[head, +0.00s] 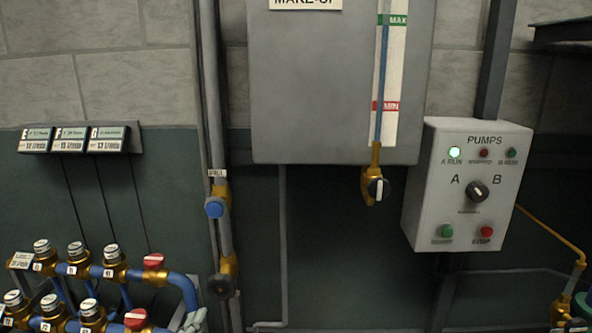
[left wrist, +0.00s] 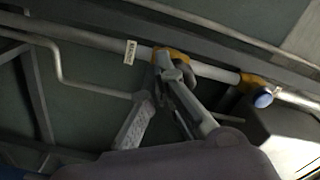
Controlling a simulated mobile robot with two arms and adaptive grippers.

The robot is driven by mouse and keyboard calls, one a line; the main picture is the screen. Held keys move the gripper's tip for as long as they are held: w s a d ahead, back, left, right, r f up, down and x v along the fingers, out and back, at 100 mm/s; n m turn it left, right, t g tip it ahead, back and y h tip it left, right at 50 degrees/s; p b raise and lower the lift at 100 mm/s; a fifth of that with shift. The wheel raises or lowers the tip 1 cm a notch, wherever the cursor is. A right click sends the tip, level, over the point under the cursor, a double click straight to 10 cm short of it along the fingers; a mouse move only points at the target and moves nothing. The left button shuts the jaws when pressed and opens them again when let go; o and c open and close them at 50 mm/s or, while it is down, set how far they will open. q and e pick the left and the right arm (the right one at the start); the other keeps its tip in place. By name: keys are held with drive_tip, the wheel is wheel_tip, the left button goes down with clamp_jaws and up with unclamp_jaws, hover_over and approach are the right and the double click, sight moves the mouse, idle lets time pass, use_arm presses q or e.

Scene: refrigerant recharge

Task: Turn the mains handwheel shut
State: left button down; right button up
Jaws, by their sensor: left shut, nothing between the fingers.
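A dark round handwheel (head: 221,285) sits on the lower brass valve of the vertical pipe in the head view; no mains label is readable there. It also shows in the left wrist view (left wrist: 186,72), beside a small white tag. My left gripper (head: 192,320) shows only as grey tips at the bottom edge of the head view, below and left of this handwheel. In the left wrist view my left gripper (left wrist: 157,90) is shut and empty, with one fingertip overlapping the brass valve; contact cannot be told. My right gripper is not in view.
A blue handwheel (head: 214,208) sits higher on the same pipe, under a FILL tag. A brass and blue manifold (head: 80,268) with several knobs stands at lower left. A grey make-up tank (head: 320,90) and the PUMPS box (head: 420,195) are to the right.

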sight(222, 287)
use_arm(q)
drive_tip(key=w, duration=0.4)
drive_tip(key=shift+w+r, duration=0.1)
drive_tip(key=shift+r, duration=0.1)
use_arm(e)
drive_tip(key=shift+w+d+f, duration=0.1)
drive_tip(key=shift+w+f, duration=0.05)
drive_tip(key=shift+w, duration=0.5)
use_arm(q)
drive_tip(key=shift+r, duration=0.2)
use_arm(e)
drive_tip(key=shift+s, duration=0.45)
use_arm(q)
drive_tip(key=shift+r+p, duration=0.1)
drive_tip(key=shift+p, duration=0.25)
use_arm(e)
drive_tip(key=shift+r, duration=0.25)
use_arm(q)
drive_tip(key=shift+w+a+r+p, duration=0.25)
drive_tip(key=shift+r+p, duration=0.3)
drive_tip(key=shift+p, duration=1.7)
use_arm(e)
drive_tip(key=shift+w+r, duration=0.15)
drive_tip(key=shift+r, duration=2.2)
